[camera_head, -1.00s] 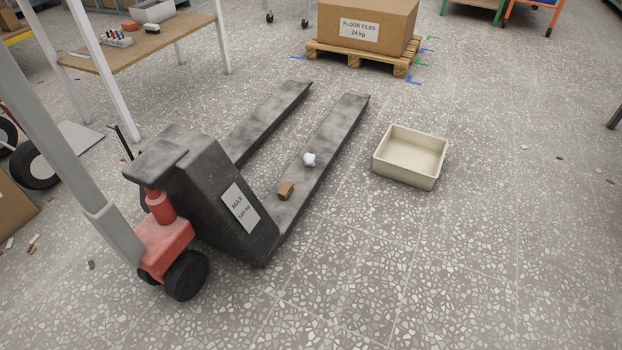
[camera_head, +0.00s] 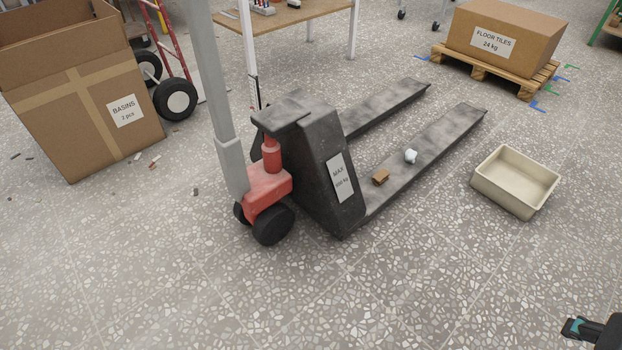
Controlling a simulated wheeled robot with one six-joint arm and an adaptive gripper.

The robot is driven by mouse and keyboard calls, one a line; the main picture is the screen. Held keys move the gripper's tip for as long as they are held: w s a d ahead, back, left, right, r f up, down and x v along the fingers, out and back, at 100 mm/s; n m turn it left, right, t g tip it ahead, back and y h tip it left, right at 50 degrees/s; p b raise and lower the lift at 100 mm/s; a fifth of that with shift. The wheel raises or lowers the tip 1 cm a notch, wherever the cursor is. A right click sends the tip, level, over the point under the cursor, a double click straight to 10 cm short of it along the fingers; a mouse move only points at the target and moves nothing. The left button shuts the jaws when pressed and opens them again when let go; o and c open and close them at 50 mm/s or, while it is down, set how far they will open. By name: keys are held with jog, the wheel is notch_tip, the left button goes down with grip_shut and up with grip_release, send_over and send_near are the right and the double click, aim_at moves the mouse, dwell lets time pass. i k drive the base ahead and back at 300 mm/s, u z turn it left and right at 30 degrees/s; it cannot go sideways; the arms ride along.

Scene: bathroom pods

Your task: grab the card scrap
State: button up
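The card scrap (camera_head: 380,177), a small brown folded piece, lies on the near fork of the pallet jack (camera_head: 424,149), close to the jack's dark body. A crumpled white piece (camera_head: 410,156) lies a little farther along the same fork. At the bottom right corner, a dark part with a teal patch, apparently my gripper (camera_head: 578,328), is cut off by the frame edge. It is well apart from the card scrap, over the floor. Its fingers do not show clearly enough to tell their opening.
An empty cream bin (camera_head: 515,181) stands on the floor right of the forks. A tall box labelled basins (camera_head: 85,110) is at the left. A floor tiles box (camera_head: 500,42) sits on a wooden pallet (camera_head: 480,68). A table (camera_head: 290,14) stands behind. The front floor is clear.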

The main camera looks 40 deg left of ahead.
aim_at(378, 179)
jog(key=u, duration=0.55)
jog(key=i, duration=1.65)
